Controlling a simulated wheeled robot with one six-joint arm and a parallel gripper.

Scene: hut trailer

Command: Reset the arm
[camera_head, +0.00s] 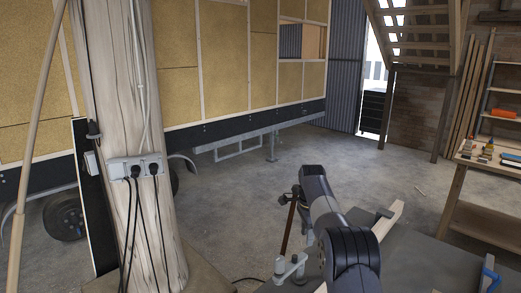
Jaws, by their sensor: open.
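My arm (335,222) rises from the lower middle of the head view, with dark rounded joint covers and a grey link. It is bent, and its upper joint (313,174) stands in front of the concrete floor. My gripper does not show in this view, so I cannot see its fingers or whether it holds anything.
A thick wooden post (130,120) with sockets and cables stands left. A grey bench surface (420,262) with a clamp-like fitting (291,268) lies around my arm. A wooden workbench (492,222) with bottles is at right. The concrete floor (240,210) is largely clear.

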